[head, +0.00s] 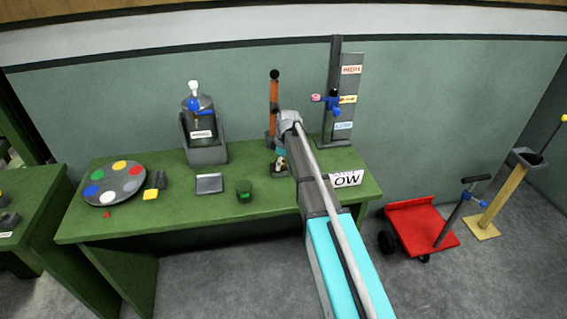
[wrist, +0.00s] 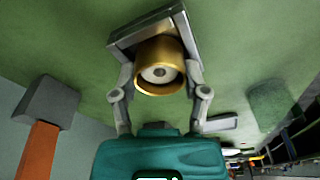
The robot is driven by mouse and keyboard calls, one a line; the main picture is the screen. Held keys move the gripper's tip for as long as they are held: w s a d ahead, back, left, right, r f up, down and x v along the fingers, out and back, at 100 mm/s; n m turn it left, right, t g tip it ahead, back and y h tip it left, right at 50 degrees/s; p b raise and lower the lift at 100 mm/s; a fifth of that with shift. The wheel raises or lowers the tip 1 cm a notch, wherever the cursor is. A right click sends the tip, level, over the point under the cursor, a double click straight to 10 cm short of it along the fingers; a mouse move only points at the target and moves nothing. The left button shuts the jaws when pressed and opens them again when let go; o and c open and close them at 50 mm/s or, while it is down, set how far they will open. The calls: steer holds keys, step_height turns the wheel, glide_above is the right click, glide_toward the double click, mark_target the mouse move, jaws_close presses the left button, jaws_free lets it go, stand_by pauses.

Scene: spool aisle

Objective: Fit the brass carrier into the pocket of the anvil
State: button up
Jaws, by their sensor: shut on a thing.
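The brass carrier (wrist: 160,82) is a short round gold cup with a pale disc inside, in the middle of the wrist view. My gripper (wrist: 160,78) is shut on it, with one grey finger at each side. A grey square-edged block (wrist: 122,44), which looks like the anvil, lies right behind the carrier. I cannot tell whether the carrier is in its pocket or just above it. In the head view my gripper (head: 280,161) is low over the green table's right half. My arm hides part of that area.
An orange post (head: 273,103) on a grey base stands close behind my gripper. A green cylinder (head: 244,189) and a grey tray (head: 209,184) are to its left. A tall grey gauge board (head: 344,110) stands at the right back.

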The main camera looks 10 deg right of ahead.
mark_target(285, 168)
steer(key=shift+f, duration=0.15)
steer(key=o, duration=1.2)
steer(key=shift+c, duration=0.2)
steer(key=shift+r, duration=0.25)
step_height(285, 168, up, 12)
steer(key=d+p, duration=0.1)
steer(key=p, duration=1.1)
steer(key=shift+s+d, duration=0.3)
steer(key=shift+s, duration=0.05)
steer(key=shift+f, duration=0.15)
steer(key=s+m+h, duration=0.1)
steer(key=s+m, duration=1.2)
steer(key=s, duration=1.5)
steer(key=shift+s+a+m+g+h, duration=0.2)
steer(key=shift+s+m+g+h, duration=0.1)
steer(key=shift+g, duration=0.1)
